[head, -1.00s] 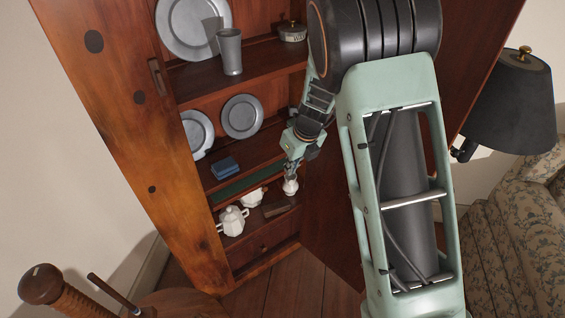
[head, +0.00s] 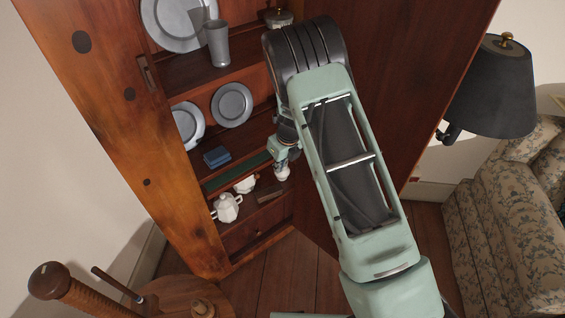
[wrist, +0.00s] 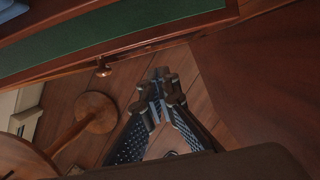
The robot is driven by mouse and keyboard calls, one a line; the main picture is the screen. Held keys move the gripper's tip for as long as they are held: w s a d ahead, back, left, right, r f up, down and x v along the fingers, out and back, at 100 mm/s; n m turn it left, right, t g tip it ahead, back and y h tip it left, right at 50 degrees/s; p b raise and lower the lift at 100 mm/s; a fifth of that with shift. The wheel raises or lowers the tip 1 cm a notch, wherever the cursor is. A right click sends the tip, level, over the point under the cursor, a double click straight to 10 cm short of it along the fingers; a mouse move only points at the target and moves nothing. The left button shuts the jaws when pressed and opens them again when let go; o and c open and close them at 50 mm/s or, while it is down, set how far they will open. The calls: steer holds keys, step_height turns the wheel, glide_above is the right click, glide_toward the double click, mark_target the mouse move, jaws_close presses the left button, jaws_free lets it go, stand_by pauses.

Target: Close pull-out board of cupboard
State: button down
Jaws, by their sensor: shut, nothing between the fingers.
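The cupboard's pull-out board has a green surface (wrist: 120,37) with a wooden front edge. A small round knob (wrist: 103,69) sits on that edge in the wrist view. In the head view the board (head: 238,174) shows as a narrow green strip below the shelf with the blue box, and my arm hides its right end. My gripper (wrist: 160,84) is shut and empty, to the right of the knob and apart from it in the picture. In the head view my gripper is small and partly hidden at the cupboard's right side.
Pewter plates (head: 232,105) and a pewter cup (head: 218,43) stand on the upper shelves. A blue box (head: 216,157) lies above the board, and a white teapot (head: 227,207) stands below it. The open cupboard door (head: 400,90) is to the right. A round wooden table (head: 180,295) stands in front.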

mark_target(268, 159)
steer(key=shift+w+a+r, duration=0.15)
steer(key=shift+w+a, duration=0.85)
steer(key=shift+w, duration=0.1)
steer(key=shift+w+a+p, duration=0.3)
steer(key=shift+w+a, duration=0.65)
steer(key=shift+w, duration=0.15)
